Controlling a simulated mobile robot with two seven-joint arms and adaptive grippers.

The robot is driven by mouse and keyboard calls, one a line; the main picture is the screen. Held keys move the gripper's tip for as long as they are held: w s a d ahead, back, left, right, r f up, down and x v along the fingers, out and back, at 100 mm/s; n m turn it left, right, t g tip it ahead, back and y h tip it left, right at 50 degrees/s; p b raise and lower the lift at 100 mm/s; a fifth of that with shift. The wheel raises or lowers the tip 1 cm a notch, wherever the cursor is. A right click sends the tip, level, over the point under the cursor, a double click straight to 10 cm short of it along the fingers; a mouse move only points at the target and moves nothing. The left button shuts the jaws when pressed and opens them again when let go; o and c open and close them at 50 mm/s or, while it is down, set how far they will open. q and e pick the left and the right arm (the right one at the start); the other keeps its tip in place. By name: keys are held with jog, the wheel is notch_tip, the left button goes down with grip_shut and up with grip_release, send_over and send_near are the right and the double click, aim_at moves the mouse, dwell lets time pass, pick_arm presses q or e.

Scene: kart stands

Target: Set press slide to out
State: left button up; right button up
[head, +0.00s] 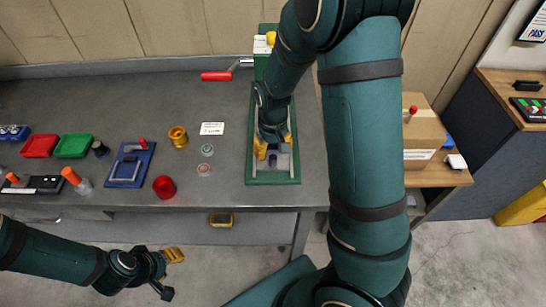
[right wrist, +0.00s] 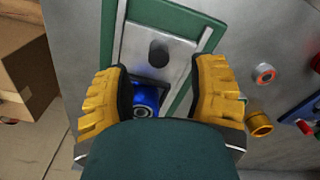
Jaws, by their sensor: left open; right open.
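The press (head: 255,180) has a green base and a red-handled lever (head: 216,76) at the back of the workbench. A grey metal slide plate (right wrist: 175,22) with a black knob (right wrist: 158,53) lies in the green base in the right wrist view. My right gripper (head: 273,146) is over the press, open, with yellow fingers on either side of the blue part; contact cannot be told. My right arm hides much of the press. My left gripper (head: 170,272) is open and empty, in front of the bench.
Red tray (head: 40,146), green tray (head: 74,146), blue fixture (head: 128,168), brass cup (head: 178,136) and red cup (head: 164,187) stand on the bench left of the press. A cardboard box (head: 425,135) stands on a side table at right. Bench surface behind the trays is clear.

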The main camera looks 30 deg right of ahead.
notch_tip(320, 180, up, 6)
dwell(0.8)
